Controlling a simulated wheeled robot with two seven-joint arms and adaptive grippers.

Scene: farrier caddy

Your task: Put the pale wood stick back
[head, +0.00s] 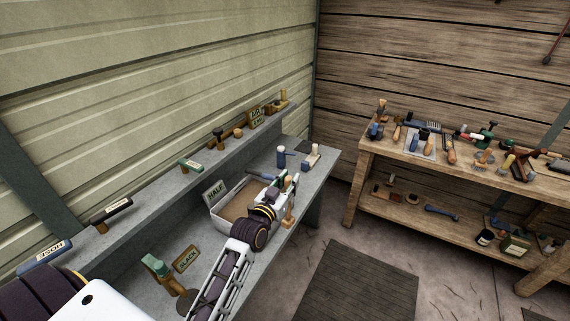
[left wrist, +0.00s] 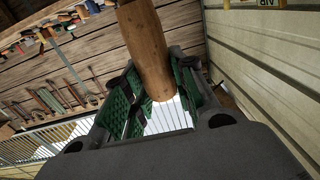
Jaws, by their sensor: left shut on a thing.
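A wooden stick (left wrist: 147,45) is between the green-padded fingers of my left gripper (left wrist: 160,92) in the left wrist view, brownish in this light. In the head view my left gripper (head: 285,187) is over the right edge of a pale open tray (head: 222,228) marked HALF. Its fingers are shut on the stick (head: 289,214), whose lower part shows below them as pale wood, roughly upright. The arm and gripper hide part of the tray's right side. I cannot tell whether the stick touches the tray or bench. My right gripper is not in view.
The tray stands on a grey bench (head: 296,158). Beyond it are a dark blue bottle-like thing (head: 281,156) and a pale block (head: 313,155). A raised shelf (head: 150,200) holds labelled tools. A cluttered wooden table (head: 450,165) stands right.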

